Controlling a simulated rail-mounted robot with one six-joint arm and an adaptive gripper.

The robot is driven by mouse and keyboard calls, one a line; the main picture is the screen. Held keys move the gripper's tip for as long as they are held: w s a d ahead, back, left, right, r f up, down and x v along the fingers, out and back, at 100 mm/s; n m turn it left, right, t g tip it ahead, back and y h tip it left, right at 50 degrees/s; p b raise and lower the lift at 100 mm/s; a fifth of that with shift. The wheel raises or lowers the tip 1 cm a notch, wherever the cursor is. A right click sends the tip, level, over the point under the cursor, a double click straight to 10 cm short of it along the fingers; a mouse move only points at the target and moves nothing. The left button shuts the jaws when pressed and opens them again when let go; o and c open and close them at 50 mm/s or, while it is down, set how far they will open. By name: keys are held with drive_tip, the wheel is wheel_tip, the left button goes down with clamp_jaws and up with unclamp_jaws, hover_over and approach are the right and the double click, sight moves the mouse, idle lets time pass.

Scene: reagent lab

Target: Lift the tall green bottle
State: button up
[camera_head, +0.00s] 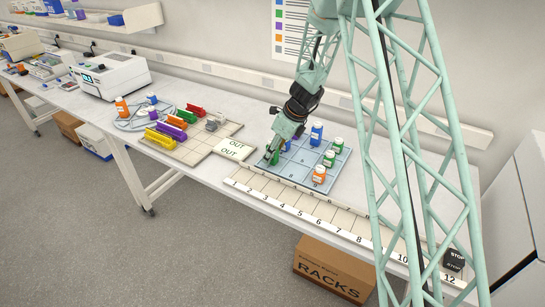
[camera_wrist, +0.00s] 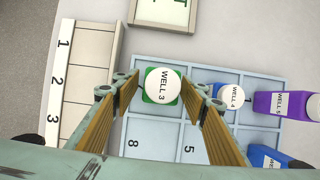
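A green bottle (camera_wrist: 149,99) with a white cap lettered WELL 3 stands in a cell of the blue grid tray (camera_wrist: 160,138). In the head view the green bottle (camera_head: 275,161) is partly hidden by my gripper (camera_head: 270,153), at the tray's left corner. In the wrist view my gripper (camera_wrist: 162,84) is open, with one finger on each side of the cap and a visible gap on both sides. Other green bottles with white caps (camera_head: 328,160) (camera_head: 337,149) stand at the tray's right side; their heights are hard to compare.
A blue bottle capped WELL 4 (camera_wrist: 221,88) stands close to my right finger. An orange bottle (camera_head: 319,176) is at the tray's front. The OUT mat (camera_head: 234,149) and a numbered strip (camera_head: 300,207) border the tray.

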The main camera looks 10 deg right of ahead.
drive_tip(key=shift+c, duration=0.8)
drive_tip(key=c, duration=0.8)
drive_tip(key=shift+r, duration=0.15)
drive_tip(key=shift+s+r+p, duration=0.1)
drive_tip(key=shift+r+p, duration=0.25)
drive_tip(key=shift+r, duration=1.35)
drive_tip(key=s+b, duration=0.1)
drive_tip(key=s, duration=0.4)
drive_tip(key=s+r+b, duration=0.1)
drive_tip(key=s, duration=0.4)
drive_tip(key=s+b, duration=0.1)
drive_tip(key=s, duration=0.4)
drive_tip(key=shift+s+a+r, duration=0.15)
drive_tip(key=shift+s+a, duration=0.25)
